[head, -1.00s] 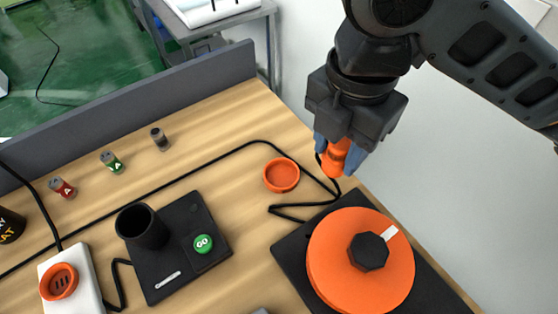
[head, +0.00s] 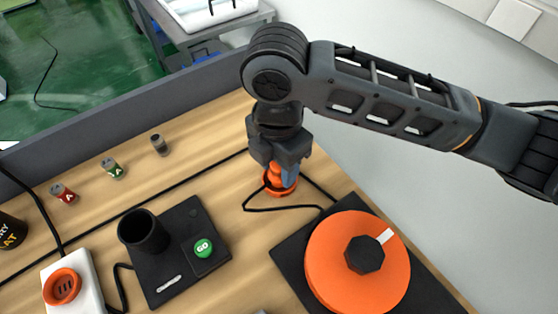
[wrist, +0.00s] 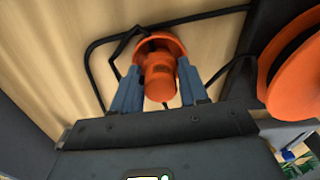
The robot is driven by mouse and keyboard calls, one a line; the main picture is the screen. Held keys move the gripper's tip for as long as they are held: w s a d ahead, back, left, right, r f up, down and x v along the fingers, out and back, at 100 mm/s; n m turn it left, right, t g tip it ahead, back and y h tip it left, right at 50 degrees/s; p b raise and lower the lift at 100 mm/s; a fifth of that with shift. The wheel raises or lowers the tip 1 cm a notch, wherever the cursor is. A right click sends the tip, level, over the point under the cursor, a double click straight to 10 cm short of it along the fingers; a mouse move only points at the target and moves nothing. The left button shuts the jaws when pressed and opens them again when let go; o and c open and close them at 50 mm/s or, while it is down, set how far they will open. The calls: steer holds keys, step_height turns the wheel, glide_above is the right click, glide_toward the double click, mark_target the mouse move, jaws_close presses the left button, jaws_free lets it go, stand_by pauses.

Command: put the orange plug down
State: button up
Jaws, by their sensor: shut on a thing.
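The orange plug (wrist: 158,80) is between the two blue fingers of my gripper (head: 282,177). In the head view the plug (head: 274,171) is partly hidden by the fingers. A black cord (head: 310,206) runs along the table near the plug.
A large orange disc (head: 330,255) with a black knob sits on a black base to the right. A black pad with a cup (head: 142,232) and green GO button (head: 203,248) is to the left. Small cans stand farther left. A white power strip (head: 82,270) with an orange socket is at lower left.

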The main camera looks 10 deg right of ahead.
steer(key=shift+f, duration=0.1)
steer(key=o, duration=1.1)
step_height(320, 180, up, 12)
steer(key=shift+w+r, duration=0.1)
steer(key=shift+r, duration=0.05)
stand_by(0.5)
